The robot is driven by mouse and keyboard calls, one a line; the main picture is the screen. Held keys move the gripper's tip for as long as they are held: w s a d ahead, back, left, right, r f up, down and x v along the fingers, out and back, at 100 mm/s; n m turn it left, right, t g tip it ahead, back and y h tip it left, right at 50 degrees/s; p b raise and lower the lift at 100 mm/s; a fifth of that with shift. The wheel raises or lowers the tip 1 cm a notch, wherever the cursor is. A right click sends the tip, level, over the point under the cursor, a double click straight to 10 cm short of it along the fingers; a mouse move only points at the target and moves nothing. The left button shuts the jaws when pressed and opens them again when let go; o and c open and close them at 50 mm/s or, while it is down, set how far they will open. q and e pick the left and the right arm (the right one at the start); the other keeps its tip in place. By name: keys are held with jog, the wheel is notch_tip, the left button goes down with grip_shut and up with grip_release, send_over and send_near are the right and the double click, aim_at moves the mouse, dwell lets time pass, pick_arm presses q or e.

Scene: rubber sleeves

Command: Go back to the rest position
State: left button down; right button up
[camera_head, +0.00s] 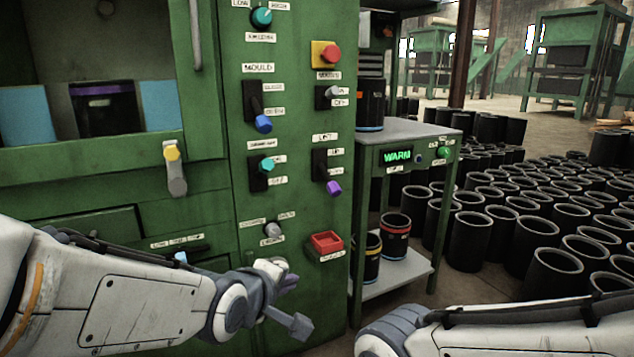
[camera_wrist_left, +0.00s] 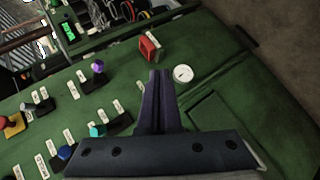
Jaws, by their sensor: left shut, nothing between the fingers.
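My left arm reaches in from the left in the head view, in front of the green machine (camera_head: 215,200).
The panel carries a red button (camera_head: 331,54), a blue-tipped lever (camera_head: 263,123) and a purple-tipped lever (camera_head: 334,188). A grey-topped stand (camera_head: 410,130) with a "WARM" display is to the right, with sleeves on its shelf. Many black sleeves (camera_head: 470,240) cover the floor beyond.

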pick_arm(q)
jog(key=s+d+m+g+y+p, duration=0.15)
jog(key=s+m+g+p, duration=0.8)
jog(key=s+m, duration=1.2)
notch_tip(320, 180, up, 37)
jog(key=s+n+g+y+p, duration=0.1)
jog(key=s+n+p, duration=0.1)
jog(key=p, duration=3.3)
jog(key=shift+s+a+f, duration=0.2)
jog(key=shift+s, duration=0.2)
jog(key=shift+w+f+n+g, duration=0.1)
jog(key=shift+n+g, duration=0.15)
